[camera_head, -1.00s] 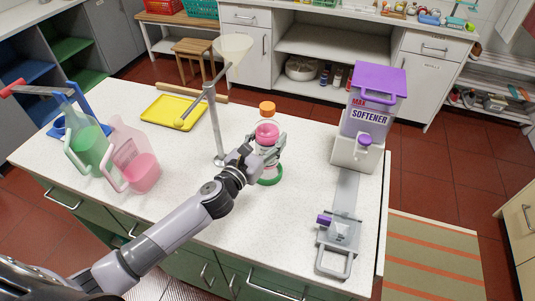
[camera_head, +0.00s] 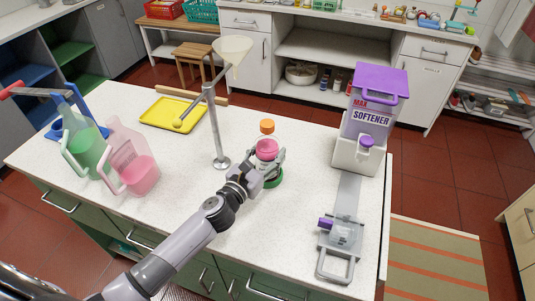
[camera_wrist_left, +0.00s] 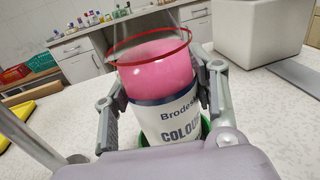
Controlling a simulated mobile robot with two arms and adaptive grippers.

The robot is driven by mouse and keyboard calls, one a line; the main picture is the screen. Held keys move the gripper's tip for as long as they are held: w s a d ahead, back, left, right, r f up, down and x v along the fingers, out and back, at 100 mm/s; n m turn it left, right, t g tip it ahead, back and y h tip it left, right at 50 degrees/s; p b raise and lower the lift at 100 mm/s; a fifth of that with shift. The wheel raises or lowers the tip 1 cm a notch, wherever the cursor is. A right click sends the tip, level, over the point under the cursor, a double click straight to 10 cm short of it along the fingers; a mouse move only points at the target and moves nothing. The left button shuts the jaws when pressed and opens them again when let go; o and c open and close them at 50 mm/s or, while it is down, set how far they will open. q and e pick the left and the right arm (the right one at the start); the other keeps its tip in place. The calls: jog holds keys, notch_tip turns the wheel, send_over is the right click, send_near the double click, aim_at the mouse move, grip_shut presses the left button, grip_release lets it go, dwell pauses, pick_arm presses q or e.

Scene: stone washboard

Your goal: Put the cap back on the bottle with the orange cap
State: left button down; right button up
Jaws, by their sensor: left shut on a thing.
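The bottle (camera_head: 267,149) holds pink contents and stands upright near the middle of the white table. The orange cap (camera_head: 267,126) shows at its top in the head view; I cannot tell how it is seated. In the left wrist view the bottle's white label (camera_wrist_left: 172,120) reads "COLOU", with a red ring (camera_wrist_left: 150,36) around the clear part above the pink. The cap is out of that view. A green ring (camera_head: 273,182) surrounds the bottle's base. My left gripper (camera_wrist_left: 162,100) is shut on the bottle's sides. My right gripper is not in view.
A metal stand (camera_head: 214,120) with a funnel rises left of the bottle. A yellow tray (camera_head: 160,114), a green jug (camera_head: 85,150) and a pink jug (camera_head: 140,175) are further left. A softener container (camera_head: 371,118) stands right.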

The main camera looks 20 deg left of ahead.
pick_arm(q)
jog(key=shift+f, duration=0.1)
jog(key=c, duration=0.6)
grip_release()
jog(key=shift+c, duration=0.2)
